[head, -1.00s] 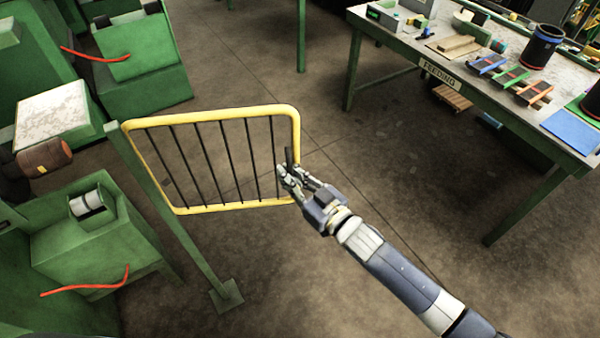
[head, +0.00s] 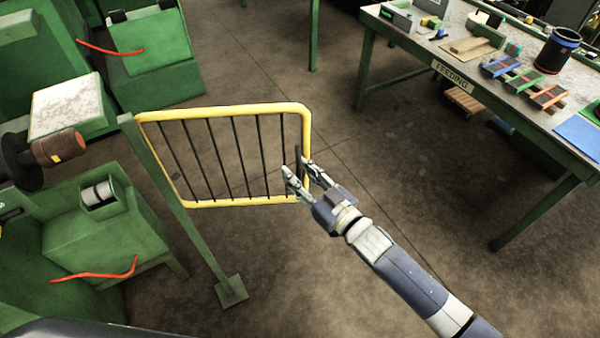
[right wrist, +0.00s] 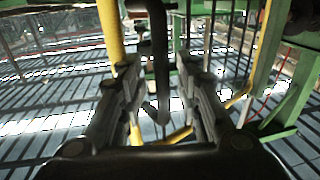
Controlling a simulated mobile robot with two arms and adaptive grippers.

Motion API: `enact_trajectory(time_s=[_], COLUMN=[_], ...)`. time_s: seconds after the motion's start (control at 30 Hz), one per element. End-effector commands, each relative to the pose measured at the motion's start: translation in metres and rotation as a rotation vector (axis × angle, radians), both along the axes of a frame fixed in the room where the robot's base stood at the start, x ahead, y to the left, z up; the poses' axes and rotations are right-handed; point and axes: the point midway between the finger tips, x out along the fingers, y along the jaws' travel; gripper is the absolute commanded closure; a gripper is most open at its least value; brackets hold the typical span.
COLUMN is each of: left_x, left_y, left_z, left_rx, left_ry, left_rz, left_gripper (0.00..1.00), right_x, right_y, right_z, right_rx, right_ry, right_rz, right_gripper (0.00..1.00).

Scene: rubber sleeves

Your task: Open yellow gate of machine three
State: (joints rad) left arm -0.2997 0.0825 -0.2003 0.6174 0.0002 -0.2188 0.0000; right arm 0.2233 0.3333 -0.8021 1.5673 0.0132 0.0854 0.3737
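The yellow gate (head: 222,110), a yellow frame with several dark bars, hangs from a green post (head: 185,215) in the head view. It extends to the right over bare floor. My right gripper (head: 299,168) is at its free right end. Its fingers are spread on either side of a dark upright handle (head: 298,154). The right wrist view shows the handle (right wrist: 159,60) between the parted fingers (right wrist: 160,95), with gaps on both sides. A yellow tube of the gate (right wrist: 110,30) stands just left of them. My left gripper is not in view.
Green machines (head: 100,225) with red cords fill the left side. A table labelled FEEDING (head: 470,85) with several items stands at the right. The floor (head: 350,120) between gate and table is clear.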

Motion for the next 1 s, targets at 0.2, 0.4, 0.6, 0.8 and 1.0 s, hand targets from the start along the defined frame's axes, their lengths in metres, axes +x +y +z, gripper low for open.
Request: enact_trajectory(time_s=[0.2,0.4,0.6,0.8,1.0], left_x=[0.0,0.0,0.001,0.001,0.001], left_y=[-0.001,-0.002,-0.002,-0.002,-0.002], left_z=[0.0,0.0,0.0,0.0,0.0], left_rx=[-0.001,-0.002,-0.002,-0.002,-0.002], left_ry=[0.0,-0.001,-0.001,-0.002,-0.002], left_rz=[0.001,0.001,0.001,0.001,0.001], left_gripper=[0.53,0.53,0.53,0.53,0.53], right_x=[-0.018,-0.05,-0.074,-0.084,-0.085], right_y=[-0.018,-0.05,-0.075,-0.085,-0.086], right_z=[-0.002,-0.002,-0.001,0.0,0.0], right_rx=[-0.003,-0.004,-0.001,0.0,0.0], right_ry=[0.003,0.004,0.001,-0.001,-0.001], right_rz=[-0.001,-0.001,-0.001,-0.001,-0.002], right_gripper=[0.69,0.69,0.69,0.69,0.69])
